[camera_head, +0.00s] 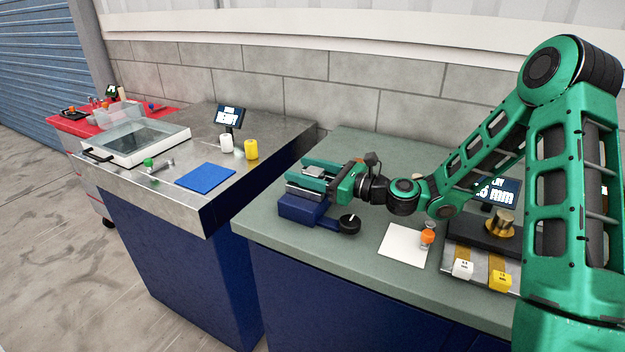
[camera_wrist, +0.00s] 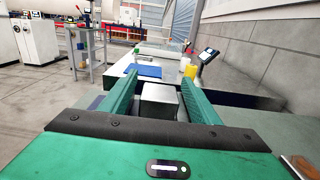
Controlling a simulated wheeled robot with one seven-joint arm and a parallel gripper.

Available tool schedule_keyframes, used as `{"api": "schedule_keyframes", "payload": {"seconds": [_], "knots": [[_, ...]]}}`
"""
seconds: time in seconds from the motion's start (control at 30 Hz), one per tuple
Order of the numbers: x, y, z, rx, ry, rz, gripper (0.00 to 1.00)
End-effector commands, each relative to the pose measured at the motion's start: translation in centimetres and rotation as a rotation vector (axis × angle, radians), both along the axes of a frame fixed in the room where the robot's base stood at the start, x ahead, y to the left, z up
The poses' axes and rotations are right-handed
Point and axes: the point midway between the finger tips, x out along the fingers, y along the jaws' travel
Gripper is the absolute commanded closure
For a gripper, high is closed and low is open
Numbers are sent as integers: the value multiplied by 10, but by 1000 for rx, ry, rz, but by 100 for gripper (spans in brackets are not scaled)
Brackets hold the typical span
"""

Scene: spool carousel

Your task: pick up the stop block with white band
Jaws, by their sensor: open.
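My gripper (camera_head: 309,176) is open, above a blue vise-like base (camera_head: 303,209) on the green-grey bench. In the wrist view, its two green fingers (camera_wrist: 158,98) stand on either side of a grey metal block (camera_wrist: 160,97). I cannot tell whether this block is loose or part of the vise, nor see a white band on it. A small white block (camera_head: 462,268) with dark marks sits at the front right of the bench, beside a yellow block (camera_head: 501,281). Both are apart from my gripper. I cannot tell for certain which is the stop block with white band.
A black knob (camera_head: 349,224) stands beside the vise. A brass spool (camera_head: 499,223) stands at right. The left metal bench holds a blue mat (camera_head: 206,177), white cylinder (camera_head: 226,143) and yellow cylinder (camera_head: 251,149).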

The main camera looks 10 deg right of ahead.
Motion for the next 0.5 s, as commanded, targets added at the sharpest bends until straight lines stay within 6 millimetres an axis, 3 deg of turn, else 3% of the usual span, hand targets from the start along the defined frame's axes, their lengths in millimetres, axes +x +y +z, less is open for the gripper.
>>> {"api": "schedule_keyframes", "payload": {"seconds": [0.1,0.37,0.4,0.5], "knots": [[6,9,0,1,-1,0,44],[8,11,0,1,1,-2,44],[8,11,0,1,1,-2,46],[8,11,0,1,1,-2,70]]}}
